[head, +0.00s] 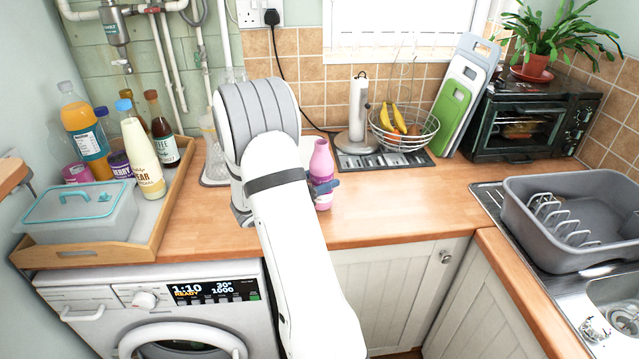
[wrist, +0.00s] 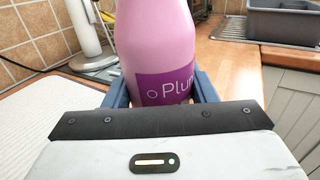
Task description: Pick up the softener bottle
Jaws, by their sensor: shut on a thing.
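The softener bottle (head: 321,165) is pink with a purple label. In the head view it stands upright on the wooden counter, just right of my arm, and my arm hides part of its left side. In the wrist view the bottle (wrist: 157,45) fills the middle, its label reading "Plum" in part. My gripper (wrist: 163,92) is shut on the bottle, with a blue-grey finger on each side of it. In the head view only a bit of my gripper (head: 326,187) shows, across the bottle's body. I cannot tell whether the bottle's base touches the counter.
A paper towel holder (head: 357,115) and a wire fruit basket (head: 404,130) stand behind the bottle. A wooden tray (head: 165,215) with several bottles is at left. A grey dish rack (head: 570,220) is at right. The counter (head: 400,205) right of the bottle is clear.

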